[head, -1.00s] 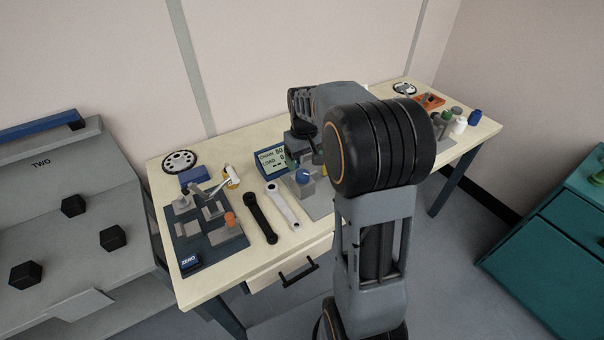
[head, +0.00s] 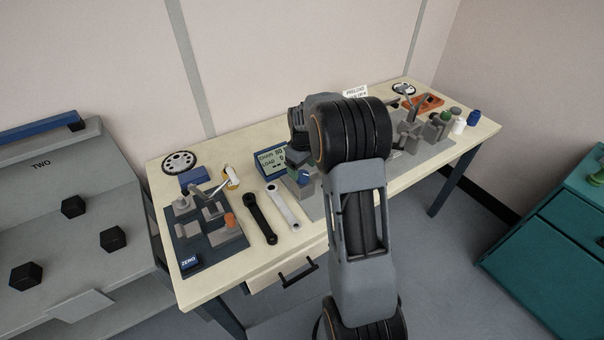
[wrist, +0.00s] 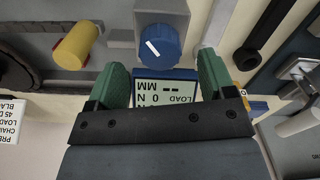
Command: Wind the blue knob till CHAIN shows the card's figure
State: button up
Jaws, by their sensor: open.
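The blue knob (wrist: 158,44) with a white pointer mark is on a grey block in the wrist view. My gripper (wrist: 165,66) is open, its green-padded fingers apart on either side of the knob's line, with the knob just beyond the tips and not gripped. The display (head: 271,161) stands beside the knob in the head view; it shows CHAIN and LOAD rows, with digits small and partly hidden. In the wrist view its screen is upside down and partly covered by my gripper; LOAD reads 0 N.
Two wrenches, one black (head: 260,218) and one silver (head: 283,205), lie left of the knob. A dark tray (head: 190,243) with grey blocks is farther left. A yellow cylinder (wrist: 76,46) lies near the knob in the wrist view. Fixtures and bottles occupy the bench's right end.

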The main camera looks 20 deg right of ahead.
aim_at(302, 174)
jog(key=shift+f, duration=1.65)
jog(key=c, duration=0.9)
jog(key=m, duration=0.4)
jog(key=shift+b, duration=0.4)
jog(key=o, duration=0.9)
jog(key=shift+r, duration=0.15)
notch_tip(302, 174, up, 14)
jog(key=shift+f, duration=0.2)
